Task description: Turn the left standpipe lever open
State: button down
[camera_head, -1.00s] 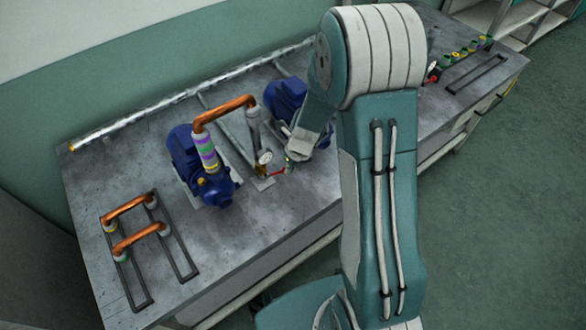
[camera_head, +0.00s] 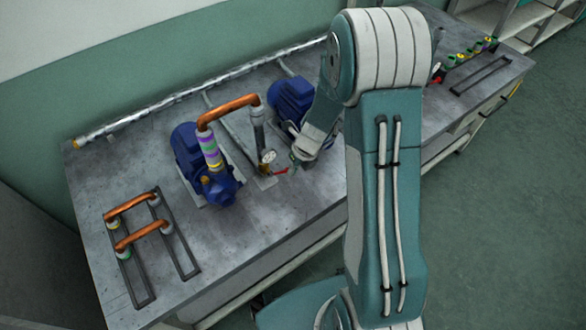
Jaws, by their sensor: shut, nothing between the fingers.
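The left standpipe (camera_head: 258,132) is a grey upright pipe in the middle of the bench, joined at its top to a copper pipe. A round white gauge (camera_head: 268,157) and a small red lever (camera_head: 281,171) sit low on it. The lever points right, toward my gripper (camera_head: 295,161). My gripper is small in view and partly hidden by my own wrist. It is shut, just right of and close to the lever's tip; I cannot tell whether they touch.
A blue pump (camera_head: 205,165) stands left of the standpipe, and another blue pump (camera_head: 289,98) stands behind my wrist. Copper pipe pieces (camera_head: 140,235) rest on a rack at the bench's left end. A long silver pipe (camera_head: 200,92) runs along the back. The bench front is clear.

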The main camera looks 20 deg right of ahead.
aim_at(284, 189)
jog(key=shift+f, duration=0.1)
jog(key=f+y, duration=0.1)
jog(key=y, duration=0.1)
jog(key=shift+f+g+y, duration=0.2)
jog(key=shift+g+y, duration=0.2)
jog(key=y, duration=0.1)
jog(key=f+y, duration=0.1)
jog(key=shift+s+a+f+m+g+y, duration=0.1)
jog(key=shift+a+f+m+g+y, duration=0.05)
jog(key=shift+a+m+g+y, duration=0.2)
jog(key=y, duration=0.1)
jog(key=a+f+y, duration=0.1)
jog(key=y, duration=0.1)
jog(key=shift+s+a+f+g, duration=0.1)
jog(key=shift+s+f+g, duration=0.1)
jog(key=shift+g, duration=0.15)
jog(key=shift+s+a+f+m+g+y, duration=0.1)
jog(key=shift+a+f+m+g+y, duration=0.15)
jog(key=shift+y, duration=0.45)
jog(key=shift+s+a+f+m+g+y, duration=0.1)
jog(key=shift+a+y, duration=0.2)
jog(key=shift+y, duration=0.35)
jog(key=shift+a, duration=0.1)
jog(key=shift+r, duration=0.1)
